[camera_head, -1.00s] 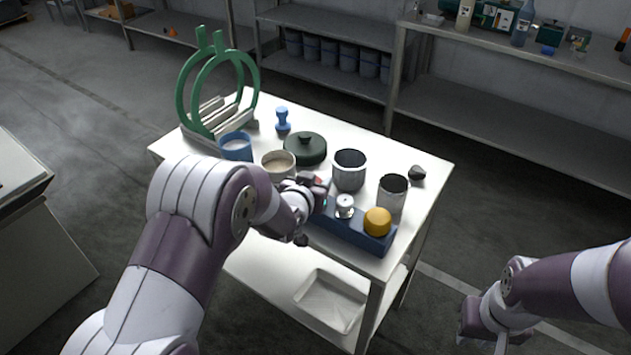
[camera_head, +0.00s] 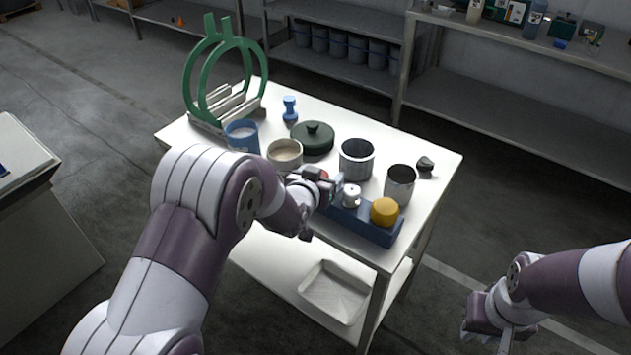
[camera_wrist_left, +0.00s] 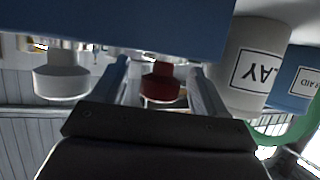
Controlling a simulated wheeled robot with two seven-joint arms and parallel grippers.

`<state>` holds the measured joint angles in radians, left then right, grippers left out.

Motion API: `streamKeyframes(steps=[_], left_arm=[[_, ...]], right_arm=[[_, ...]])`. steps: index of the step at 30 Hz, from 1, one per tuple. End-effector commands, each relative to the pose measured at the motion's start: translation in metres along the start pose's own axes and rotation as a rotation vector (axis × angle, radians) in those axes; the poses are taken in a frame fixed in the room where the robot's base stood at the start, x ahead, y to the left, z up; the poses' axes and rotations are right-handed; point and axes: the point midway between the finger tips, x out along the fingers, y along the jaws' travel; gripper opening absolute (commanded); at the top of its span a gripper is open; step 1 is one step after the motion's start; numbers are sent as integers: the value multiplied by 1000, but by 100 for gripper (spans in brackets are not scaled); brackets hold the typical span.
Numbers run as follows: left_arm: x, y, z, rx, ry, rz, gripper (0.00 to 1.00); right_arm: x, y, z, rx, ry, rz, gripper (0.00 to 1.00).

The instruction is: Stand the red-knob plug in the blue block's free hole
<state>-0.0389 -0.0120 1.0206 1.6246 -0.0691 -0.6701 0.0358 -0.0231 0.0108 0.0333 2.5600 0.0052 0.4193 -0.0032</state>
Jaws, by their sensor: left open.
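The blue block (camera_head: 362,224) lies along the front edge of the white table and shows as a blue face in the left wrist view (camera_wrist_left: 110,22). A white-knob plug (camera_head: 352,194) and a yellow-knob plug (camera_head: 385,211) stand in it. The red-knob plug (camera_wrist_left: 163,85) is between the fingers of my left gripper (camera_wrist_left: 160,88), which is open around it, at the block's left end. In the head view only a bit of red (camera_head: 325,175) shows. Its lower end is hidden, so its seating is unclear. My right gripper (camera_head: 488,325) hangs empty off the table.
Behind the block stand a steel pot (camera_head: 356,160), a steel cup (camera_head: 399,186), a beige tub (camera_head: 284,154), a blue tub (camera_head: 241,138) and a dark lid (camera_head: 312,138). A dark lump (camera_head: 425,164) lies at the right. A green ring rack (camera_head: 228,75) stands at the far left.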

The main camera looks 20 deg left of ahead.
Motion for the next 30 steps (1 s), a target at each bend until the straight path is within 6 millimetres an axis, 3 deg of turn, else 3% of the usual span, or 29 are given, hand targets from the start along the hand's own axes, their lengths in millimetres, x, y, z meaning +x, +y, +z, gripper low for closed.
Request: streamKeyframes(steps=[12, 15, 30], left_arm=[[-96, 0, -2, 0, 2, 0, 73], [-110, 0, -2, 0, -1, 0, 73], [-119, 0, 0, 0, 1, 0, 73]], right_arm=[[-6, 0, -1, 0, 0, 0, 27], [-11, 0, -1, 0, 0, 0, 27], [-11, 0, -1, 0, 0, 0, 27]])
